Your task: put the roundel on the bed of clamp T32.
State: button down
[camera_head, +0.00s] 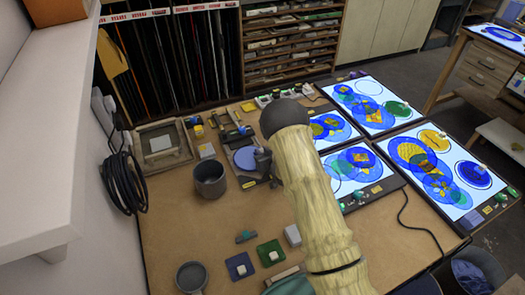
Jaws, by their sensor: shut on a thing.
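A blue disc, the roundel (243,157), is just left of my gripper (260,158), which is shut on its right edge. The disc looks roughly level over a dark fixture (247,182) on the brown workbench. I cannot tell whether it touches the fixture or hangs above it. Clamp-like tools with blue and yellow parts (196,125) stand behind and to the left. No label T32 can be read, so I cannot tell which one is that clamp. My sleeved arm hides part of the bench to the right of the gripper.
A dark grey pot (209,180) stands close left of the roundel. Lit panels with coloured glass discs (433,165) fill the right side. A blue tile (239,266) and a green tile (270,254) lie in front. The bench's left-front area (170,225) is clear.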

jog(key=shift+f+b, duration=0.3)
jog(key=shift+b, duration=0.15)
jog(key=shift+s+f+b, duration=0.1)
jog(key=shift+f+b, duration=0.15)
jog(key=shift+b, duration=0.05)
